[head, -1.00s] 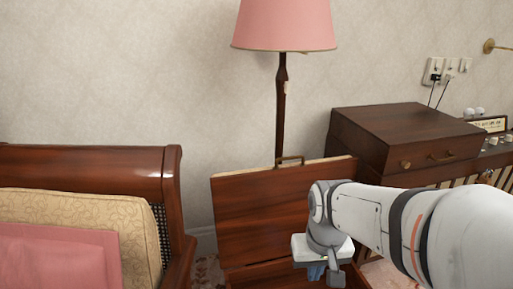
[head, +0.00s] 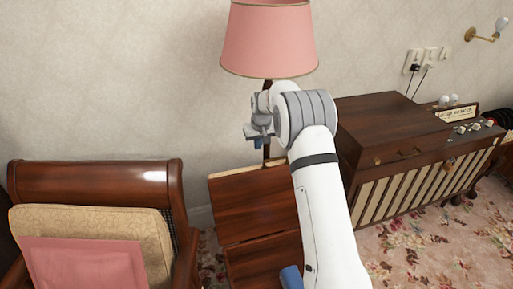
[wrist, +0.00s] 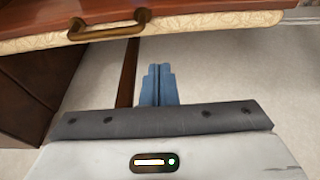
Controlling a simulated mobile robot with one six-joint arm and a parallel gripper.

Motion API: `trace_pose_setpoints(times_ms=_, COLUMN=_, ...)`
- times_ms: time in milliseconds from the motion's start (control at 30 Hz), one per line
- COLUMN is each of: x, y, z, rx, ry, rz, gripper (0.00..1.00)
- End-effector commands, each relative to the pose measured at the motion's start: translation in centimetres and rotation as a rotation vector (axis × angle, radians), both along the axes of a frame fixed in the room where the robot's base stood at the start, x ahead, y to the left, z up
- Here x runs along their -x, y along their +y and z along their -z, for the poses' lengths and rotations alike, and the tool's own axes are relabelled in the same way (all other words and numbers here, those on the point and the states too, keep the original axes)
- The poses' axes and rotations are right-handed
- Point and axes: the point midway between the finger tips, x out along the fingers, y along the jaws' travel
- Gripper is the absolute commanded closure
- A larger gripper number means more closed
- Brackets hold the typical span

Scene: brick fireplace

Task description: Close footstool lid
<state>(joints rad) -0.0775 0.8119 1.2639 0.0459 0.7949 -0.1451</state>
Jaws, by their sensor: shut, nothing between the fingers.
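The footstool's wooden lid (head: 248,205) stands open, close to upright, above the footstool box (head: 262,262) in the head view. My arm covers their right side. The lid's padded cream edge (wrist: 200,27) and brass handle (wrist: 110,25) cross the top of the wrist view. My gripper (wrist: 159,70) has its blue fingers together and empty, apart from the handle in that picture.
A lamp with a pink shade (head: 268,40) stands behind the lid; its pole (wrist: 128,75) is close beside my fingers in the wrist view. A wooden armchair (head: 95,180) is at left. A dark cabinet (head: 385,125) is at right. Patterned carpet (head: 440,240) lies in front.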

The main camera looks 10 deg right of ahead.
Motion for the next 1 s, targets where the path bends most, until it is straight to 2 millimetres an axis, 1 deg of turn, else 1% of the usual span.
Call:
trace_pose_setpoints(times_ms=67, x=-0.7, y=0.2, z=0.1, rx=-0.001, ry=-0.003, rz=-0.003, gripper=1.0)
trace_pose_setpoints(times_ms=233, x=-1.4, y=0.3, z=1.7, rx=-0.001, ry=-0.005, rz=-0.005, gripper=1.0)
trace_pose_setpoints(times_ms=500, x=-2.6, y=0.5, z=6.4, rx=0.0, ry=-0.003, rz=-0.005, gripper=1.0)
trace_pose_setpoints(times_ms=600, x=-3.0, y=0.5, z=7.9, rx=0.0, ry=-0.004, rz=-0.004, gripper=1.0)
trace_pose_setpoints(times_ms=700, x=-3.4, y=0.6, z=9.0, rx=0.0, ry=-0.005, rz=-0.004, gripper=1.0)
trace_pose_setpoints(times_ms=800, x=-3.6, y=0.6, z=9.7, rx=0.0, ry=-0.005, rz=-0.004, gripper=1.0)
trace_pose_setpoints(times_ms=1000, x=-3.7, y=0.6, z=10.0, rx=-0.001, ry=-0.007, rz=-0.003, gripper=1.0)
